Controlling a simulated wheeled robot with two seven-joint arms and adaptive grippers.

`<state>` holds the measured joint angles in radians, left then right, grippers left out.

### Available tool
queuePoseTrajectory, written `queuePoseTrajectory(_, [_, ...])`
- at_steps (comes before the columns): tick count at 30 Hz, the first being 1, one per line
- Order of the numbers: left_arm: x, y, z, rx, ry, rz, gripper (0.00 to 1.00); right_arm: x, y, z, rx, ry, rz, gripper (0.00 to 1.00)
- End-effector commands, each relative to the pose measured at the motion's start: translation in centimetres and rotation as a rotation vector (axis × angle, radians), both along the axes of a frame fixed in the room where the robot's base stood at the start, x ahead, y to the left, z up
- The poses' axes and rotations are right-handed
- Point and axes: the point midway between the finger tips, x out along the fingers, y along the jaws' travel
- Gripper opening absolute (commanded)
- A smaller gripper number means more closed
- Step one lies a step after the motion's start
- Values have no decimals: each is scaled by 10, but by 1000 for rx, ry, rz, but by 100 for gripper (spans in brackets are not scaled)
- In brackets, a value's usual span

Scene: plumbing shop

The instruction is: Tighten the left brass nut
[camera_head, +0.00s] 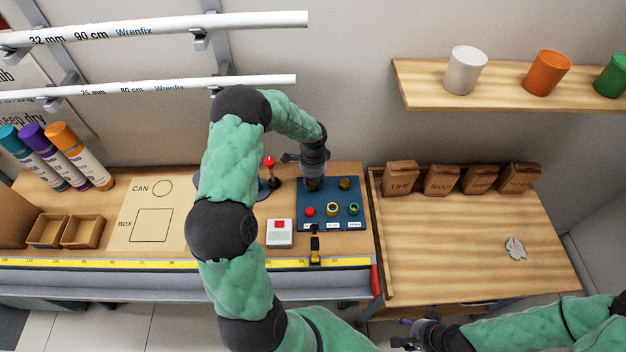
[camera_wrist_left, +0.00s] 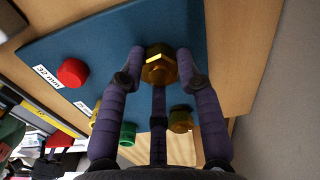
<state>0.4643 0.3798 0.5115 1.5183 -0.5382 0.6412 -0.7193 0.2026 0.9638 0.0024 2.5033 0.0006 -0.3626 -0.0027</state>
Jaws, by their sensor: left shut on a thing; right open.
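My left gripper (camera_head: 313,183) reaches down onto the back left of the blue board (camera_head: 334,223). In the left wrist view its purple fingers (camera_wrist_left: 163,72) are shut on the left brass nut (camera_wrist_left: 158,66), one on each side of the hexagonal body. The right brass nut (camera_head: 345,184) sits on the board beside it; it also shows in the left wrist view (camera_wrist_left: 181,121), partly hidden by a finger. In the head view my gripper mostly covers the left nut. My right gripper (camera_head: 412,337) is open and empty at the lower edge, away from the board.
Red (camera_head: 310,211), yellow-ringed (camera_head: 332,209) and green (camera_head: 354,209) fittings stand along the board's front. A red-topped lever (camera_head: 269,162) stands left of the gripper, with a white box with a red button (camera_head: 279,232) in front. The right tabletop (camera_head: 450,245) is mostly clear.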

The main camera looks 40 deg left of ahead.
Motion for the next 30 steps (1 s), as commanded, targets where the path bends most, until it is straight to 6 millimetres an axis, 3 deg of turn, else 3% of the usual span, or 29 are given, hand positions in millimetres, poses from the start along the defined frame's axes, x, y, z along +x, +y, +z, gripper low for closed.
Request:
queuePoseTrajectory(18, [-1, 0, 1, -1, 2, -542, 2, 0, 0, 22, 0, 0, 0, 59])
queuePoseTrajectory(30, [0, 1, 0, -1, 1, -711, 2, 0, 0, 28, 0, 0, 0, 59])
